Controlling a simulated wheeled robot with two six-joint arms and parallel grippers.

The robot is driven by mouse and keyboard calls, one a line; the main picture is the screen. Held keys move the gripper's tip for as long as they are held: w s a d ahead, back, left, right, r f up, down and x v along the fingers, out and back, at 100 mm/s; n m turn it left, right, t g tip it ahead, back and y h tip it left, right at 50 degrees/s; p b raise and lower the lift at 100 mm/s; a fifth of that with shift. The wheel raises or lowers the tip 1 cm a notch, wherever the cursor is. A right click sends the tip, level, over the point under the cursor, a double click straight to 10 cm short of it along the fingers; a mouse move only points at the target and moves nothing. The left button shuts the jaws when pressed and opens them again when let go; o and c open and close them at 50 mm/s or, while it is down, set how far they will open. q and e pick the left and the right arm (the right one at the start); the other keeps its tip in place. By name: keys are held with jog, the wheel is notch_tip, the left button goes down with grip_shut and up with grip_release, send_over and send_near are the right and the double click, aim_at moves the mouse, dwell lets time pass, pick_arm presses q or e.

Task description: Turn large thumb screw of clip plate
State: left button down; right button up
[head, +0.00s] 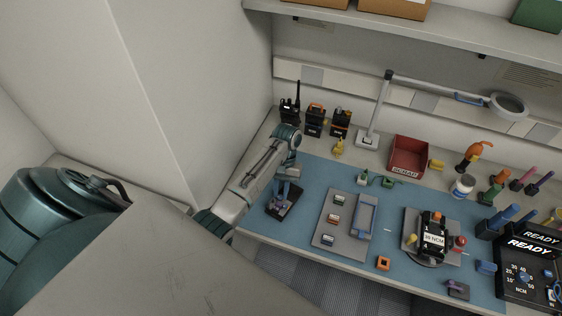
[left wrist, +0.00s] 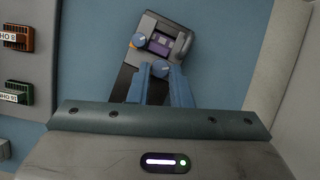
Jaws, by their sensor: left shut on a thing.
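The clip plate is a dark unit with a purple panel (left wrist: 160,44), lying on the blue mat at the left end of the bench; it also shows in the head view (head: 284,205). My left gripper (head: 287,186) reaches down over the unit. In the left wrist view its blue fingers (left wrist: 160,72) are shut on this nearer screw. The fingers partly hide the unit's lower part. My right gripper is in neither view.
A grey tray (head: 322,240) with several small modules lies right of the unit. Radios (head: 314,121) stand along the back wall, with a lamp (head: 367,138) and red bin (head: 408,157). A radio in a fixture (head: 433,236) and torque station (head: 530,275) are farther right.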

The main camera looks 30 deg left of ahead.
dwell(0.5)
pick_arm(q)
jog(key=c, duration=1.3)
grip_release()
jog(key=shift+w+r, duration=0.1)
